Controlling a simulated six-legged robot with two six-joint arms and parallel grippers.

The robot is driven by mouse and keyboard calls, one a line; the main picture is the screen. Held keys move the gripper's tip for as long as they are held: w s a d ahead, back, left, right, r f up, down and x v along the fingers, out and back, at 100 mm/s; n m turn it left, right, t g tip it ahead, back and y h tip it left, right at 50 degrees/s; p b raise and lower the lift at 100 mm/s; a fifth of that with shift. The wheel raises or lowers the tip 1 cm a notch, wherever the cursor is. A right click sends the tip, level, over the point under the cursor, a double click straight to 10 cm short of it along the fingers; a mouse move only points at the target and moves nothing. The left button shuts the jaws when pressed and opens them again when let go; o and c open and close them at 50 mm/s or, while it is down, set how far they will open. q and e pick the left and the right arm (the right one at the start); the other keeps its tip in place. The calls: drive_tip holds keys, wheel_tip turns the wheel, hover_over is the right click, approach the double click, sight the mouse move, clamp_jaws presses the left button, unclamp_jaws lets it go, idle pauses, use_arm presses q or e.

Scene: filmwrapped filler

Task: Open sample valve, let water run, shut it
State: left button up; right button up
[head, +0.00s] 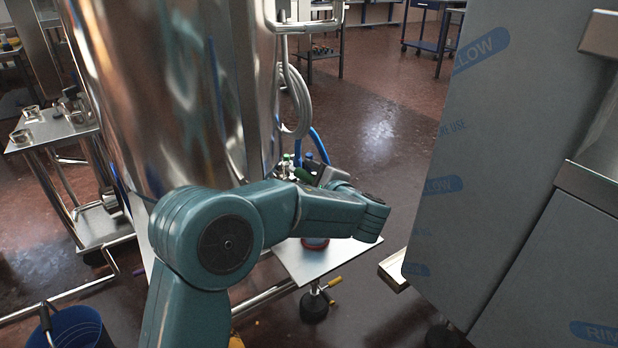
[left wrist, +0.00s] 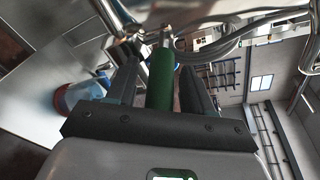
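A green valve handle (head: 302,174) sits on the side of the tall steel tank (head: 165,90), partly hidden by my left arm. In the left wrist view the green handle (left wrist: 162,80) stands between the two dark fingers of my left gripper (left wrist: 158,72). The fingers are apart, with a narrow gap beside the handle. A cup (head: 315,243), blue with a red rim, stands on the small steel shelf below, mostly behind my arm; it also shows in the left wrist view (left wrist: 78,96). No running water can be made out. My right gripper is out of view.
Grey hoses (head: 298,105) and a blue hose (head: 319,145) hang close behind the valve. A large film-wrapped cabinet (head: 500,160) stands at right. A steel side table (head: 50,128) and a blue bucket (head: 78,329) are at left.

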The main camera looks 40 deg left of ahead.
use_arm(q)
clamp_jaws()
drive_tip(key=m+t+b, duration=0.1)
drive_tip(key=b, duration=0.1)
drive_tip(key=s+m+t+h+b, duration=0.1)
drive_tip(key=shift+s+a+f+t+h+b, duration=0.15)
drive_tip(key=shift+a+f+t+h+b, duration=0.05)
drive_tip(key=shift+t+h+b, duration=0.15)
drive_tip(key=shift+s+r+m+t+h+b, duration=0.15)
drive_tip(key=shift+s+m+t+h+b, duration=0.1)
drive_tip(key=shift+m+t+b, duration=0.2)
drive_tip(key=shift+w, duration=0.1)
drive_tip(key=shift+o, duration=0.4)
unclamp_jaws()
drive_tip(key=p+v, duration=0.3)
drive_tip(key=v, duration=1.3)
drive_tip(key=shift+d+r, duration=0.15)
drive_tip(key=shift+r, duration=0.05)
